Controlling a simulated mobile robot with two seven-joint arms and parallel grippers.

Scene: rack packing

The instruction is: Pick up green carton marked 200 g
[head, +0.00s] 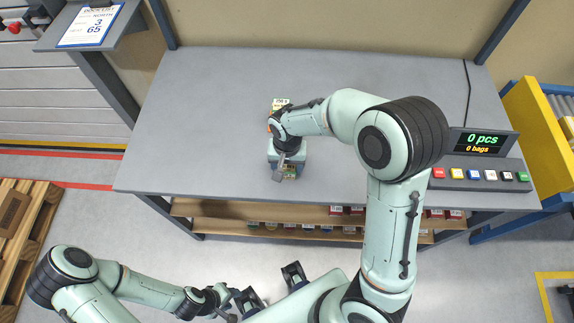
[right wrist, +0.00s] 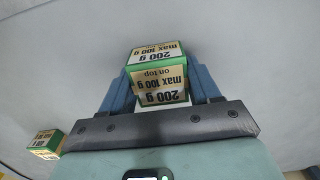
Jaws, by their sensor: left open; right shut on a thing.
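A green carton (right wrist: 158,65) with pale label faces reading "200 g" and "max 100 g on top" sits between the two blue fingers of my right gripper (right wrist: 160,88) in the right wrist view. The gripper is shut on it. In the head view my right gripper (head: 283,174) is over the middle of the grey table (head: 210,110), and only a small part of the held carton (head: 292,171) shows beside it. I cannot tell whether the carton touches the table. My left gripper (head: 271,289) is open and empty, in front of the table at the bottom.
Another green carton (right wrist: 46,143) lies at the lower left in the right wrist view; in the head view a carton (head: 279,103) shows behind my right wrist. A button panel with display (head: 482,140) stands at the right. A shelf (head: 300,214) with several items runs below. The table's left side is clear.

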